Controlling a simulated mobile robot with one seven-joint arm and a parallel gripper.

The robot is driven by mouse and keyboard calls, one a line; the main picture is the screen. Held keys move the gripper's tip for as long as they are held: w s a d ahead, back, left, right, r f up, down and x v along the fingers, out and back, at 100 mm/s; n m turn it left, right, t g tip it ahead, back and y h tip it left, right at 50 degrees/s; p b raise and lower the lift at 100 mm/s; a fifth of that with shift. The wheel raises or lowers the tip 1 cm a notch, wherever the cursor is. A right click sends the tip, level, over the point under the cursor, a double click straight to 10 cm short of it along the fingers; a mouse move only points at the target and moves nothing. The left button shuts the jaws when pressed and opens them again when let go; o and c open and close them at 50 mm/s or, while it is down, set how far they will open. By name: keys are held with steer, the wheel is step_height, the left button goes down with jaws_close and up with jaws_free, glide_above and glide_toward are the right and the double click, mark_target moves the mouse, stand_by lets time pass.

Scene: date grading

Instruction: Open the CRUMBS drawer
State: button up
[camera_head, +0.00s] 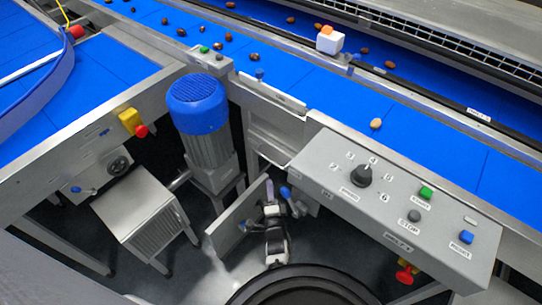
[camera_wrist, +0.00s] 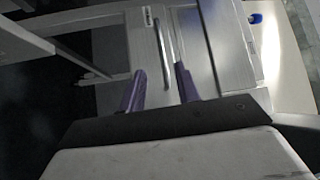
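In the wrist view a pale metal front (camera_wrist: 200,58) with a bar handle (camera_wrist: 164,40) lies ahead of my gripper (camera_wrist: 160,88). Nothing is seen gripped. In the head view my gripper (camera_head: 269,190) is low beneath the conveyor, left of the control panel, and hides what is behind it.
A tilted metal panel (camera_head: 236,222) stands just left of my gripper. A blue knob (camera_head: 285,192) is close on its right. The grey control panel (camera_head: 410,205) overhangs at right. A blue-capped motor (camera_head: 197,110) and a metal cabinet (camera_head: 140,215) stand to the left.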

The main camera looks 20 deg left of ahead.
mark_target(267, 158)
steer(key=shift+b+x, duration=3.9)
steer(key=shift+x, duration=2.45)
steer(key=shift+r, duration=0.1)
steer(key=shift+c, duration=0.3)
steer(key=shift+d, duration=0.1)
jaws_close()
